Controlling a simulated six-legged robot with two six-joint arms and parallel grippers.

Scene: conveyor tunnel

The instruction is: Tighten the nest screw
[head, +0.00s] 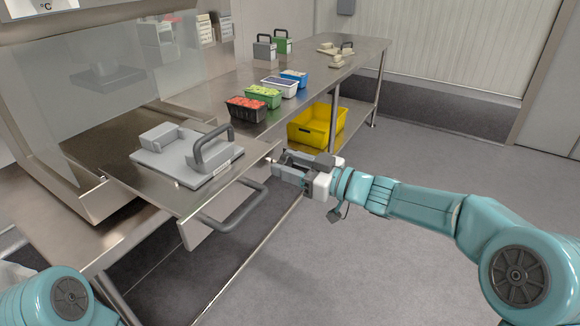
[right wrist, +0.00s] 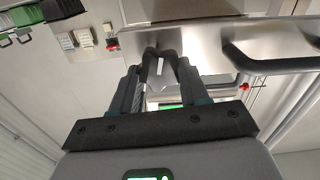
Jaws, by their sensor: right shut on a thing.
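The grey nest (head: 165,160) with a dark arched handle (head: 212,146) sits on the pulled-out steel drawer plate (head: 120,165). My right gripper (head: 274,168) is at the drawer's right edge, low beside the nest. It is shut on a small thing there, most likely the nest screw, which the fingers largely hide. In the right wrist view the fingers (right wrist: 162,72) close together under the steel edge (right wrist: 205,38), and the held part cannot be made out clearly. Only a link of my left arm shows at the lower left; its gripper is out of view.
The drawer's bar handle (head: 235,212) juts out in front, near my right gripper. A yellow crate (head: 316,122) sits on the lower shelf. The floor at right is clear.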

